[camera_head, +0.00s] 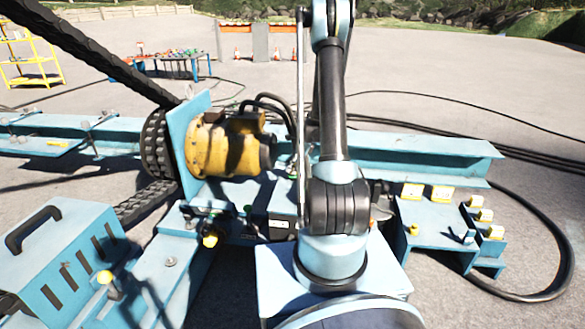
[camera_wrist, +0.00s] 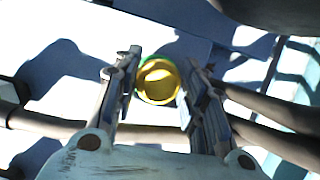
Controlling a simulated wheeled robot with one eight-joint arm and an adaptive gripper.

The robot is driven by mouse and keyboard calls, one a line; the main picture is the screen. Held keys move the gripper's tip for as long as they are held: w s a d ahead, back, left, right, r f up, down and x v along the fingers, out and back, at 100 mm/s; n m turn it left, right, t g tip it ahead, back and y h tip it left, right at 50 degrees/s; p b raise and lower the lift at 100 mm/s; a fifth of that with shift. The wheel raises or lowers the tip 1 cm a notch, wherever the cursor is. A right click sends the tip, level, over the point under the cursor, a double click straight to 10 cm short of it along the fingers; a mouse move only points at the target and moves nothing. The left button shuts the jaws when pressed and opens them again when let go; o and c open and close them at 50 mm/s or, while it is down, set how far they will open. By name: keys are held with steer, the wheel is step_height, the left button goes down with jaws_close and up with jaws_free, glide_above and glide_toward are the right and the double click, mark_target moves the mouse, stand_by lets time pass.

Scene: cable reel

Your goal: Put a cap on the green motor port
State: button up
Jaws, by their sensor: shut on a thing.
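In the wrist view, my gripper (camera_wrist: 158,88) is shut on a round yellow cap (camera_wrist: 158,82), one finger on each side. A thin green edge shows around the cap's upper rim; I cannot tell whether this is the green motor port behind it, or whether the two touch. In the head view, my own arm stands in front of the work area, and I cannot make out the gripper or the held cap. A yellow motor (camera_head: 226,146) sits on the blue frame left of my arm. No green port can be told apart clearly there.
A blue stand (camera_head: 436,220) at the right carries several yellow blocks or caps. A blue slotted box (camera_head: 62,255) with a handle is at the lower left. Dark hoses cross the wrist view (camera_wrist: 262,108). A black cable (camera_head: 545,285) loops on the ground at right.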

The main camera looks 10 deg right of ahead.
steer(key=shift+f, duration=0.2)
steer(key=o, duration=1.1)
steer(key=v, duration=1.2)
